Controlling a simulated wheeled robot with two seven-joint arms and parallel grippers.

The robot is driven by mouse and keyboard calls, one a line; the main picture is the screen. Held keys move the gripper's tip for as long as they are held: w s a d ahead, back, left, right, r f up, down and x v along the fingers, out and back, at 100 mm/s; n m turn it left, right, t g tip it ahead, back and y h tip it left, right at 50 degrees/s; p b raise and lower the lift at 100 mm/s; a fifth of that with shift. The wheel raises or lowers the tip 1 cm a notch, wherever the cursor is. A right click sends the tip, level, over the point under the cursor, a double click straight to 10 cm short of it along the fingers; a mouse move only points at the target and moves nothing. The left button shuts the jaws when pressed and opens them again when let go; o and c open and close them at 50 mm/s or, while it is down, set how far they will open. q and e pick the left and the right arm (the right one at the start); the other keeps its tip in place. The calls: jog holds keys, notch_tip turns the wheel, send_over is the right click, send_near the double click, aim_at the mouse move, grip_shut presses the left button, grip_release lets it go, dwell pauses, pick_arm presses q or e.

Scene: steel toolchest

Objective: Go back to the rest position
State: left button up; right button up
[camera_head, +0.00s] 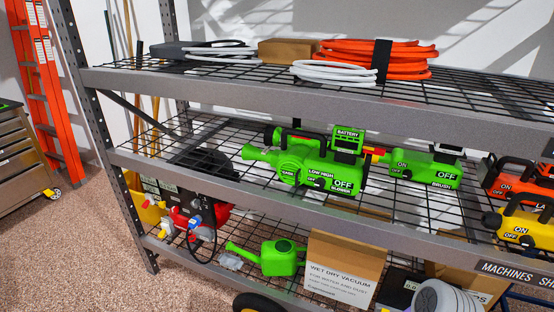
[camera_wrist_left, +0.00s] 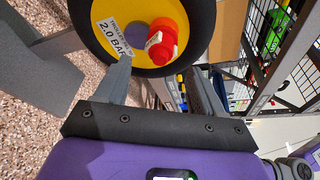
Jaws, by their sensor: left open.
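My left gripper (camera_wrist_left: 160,68) shows in the left wrist view with its two grey fingers apart. A red valve cap (camera_wrist_left: 168,40) on a wheel (camera_wrist_left: 112,42) with a yellow hub and black tyre lies just beyond the fingertips. It lines up with the gap between them. I cannot tell whether a finger touches the wheel or cap. Nothing is seen clamped in the jaws. Neither gripper shows in the head view, and my right gripper is in no view.
A steel shelf rack (camera_head: 250,95) fills the head view. It holds a green blower (camera_head: 310,165), an orange cable coil (camera_head: 375,58), a green watering can (camera_head: 275,259) and a vacuum box (camera_head: 340,272). A toolchest (camera_head: 20,155) and orange ladder (camera_head: 48,90) stand left. Carpet (camera_head: 90,250) there is clear.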

pick_arm(q)
jog(key=s+d+r+n+g+y+p, duration=0.2)
jog(key=s+r+n+g, duration=0.4)
jog(key=n, duration=1)
jog(key=s+d+r+n+g+y+p, duration=0.3)
jog(key=s+d+r+n+g, duration=0.3)
jog(key=s+n, duration=0.6)
notch_tip(320, 180, up, 2)
jog(key=n, duration=0.5)
jog(key=shift+s+r+g+p, duration=0.2)
jog(key=shift+r+g+p, duration=0.1)
jog(key=shift+p, duration=0.1)
